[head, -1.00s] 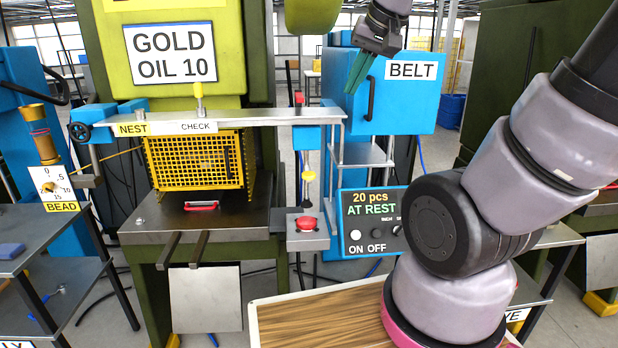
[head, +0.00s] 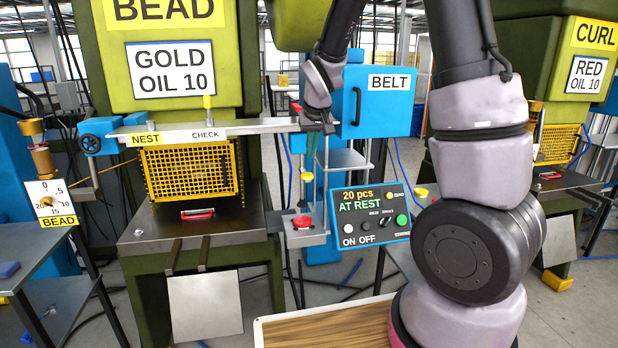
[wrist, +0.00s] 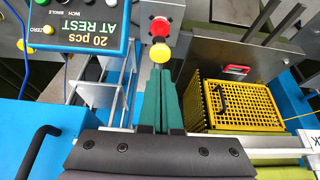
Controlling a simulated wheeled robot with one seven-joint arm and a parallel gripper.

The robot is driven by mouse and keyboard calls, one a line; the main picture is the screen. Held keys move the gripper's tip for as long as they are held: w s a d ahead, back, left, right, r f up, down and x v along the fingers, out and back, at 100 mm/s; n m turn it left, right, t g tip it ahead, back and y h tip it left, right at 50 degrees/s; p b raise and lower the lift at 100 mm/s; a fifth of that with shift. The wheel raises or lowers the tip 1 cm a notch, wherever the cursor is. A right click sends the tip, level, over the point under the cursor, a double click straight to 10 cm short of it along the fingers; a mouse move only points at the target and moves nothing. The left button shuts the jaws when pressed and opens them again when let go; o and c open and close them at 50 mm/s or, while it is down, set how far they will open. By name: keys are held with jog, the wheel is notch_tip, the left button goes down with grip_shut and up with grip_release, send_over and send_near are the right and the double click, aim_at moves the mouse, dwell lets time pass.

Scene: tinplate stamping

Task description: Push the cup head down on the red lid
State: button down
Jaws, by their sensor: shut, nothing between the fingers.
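A round red piece (head: 302,222) sits on a small grey block in front of the BEAD press. It also shows at the top of the wrist view (wrist: 159,27). In the wrist view the yellow head (wrist: 159,53) is just beyond my fingertips. I cannot tell for certain which part is the cup head. My gripper (head: 318,128) points down above the yellow head, with green fingers closed together and empty. The fingers also show in the wrist view (wrist: 160,72).
A metal beam (head: 240,127) marked NEST and CHECK runs left of my gripper. The blue BELT cabinet (head: 375,105) stands behind and right. A control panel (head: 369,215) reading AT REST is right of the red piece. The yellow mesh guard (head: 190,172) is left.

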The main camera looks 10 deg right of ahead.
aim_at(308, 174)
dwell(0.3)
jog(key=shift+x, duration=3.5)
jog(key=shift+f, duration=0.1)
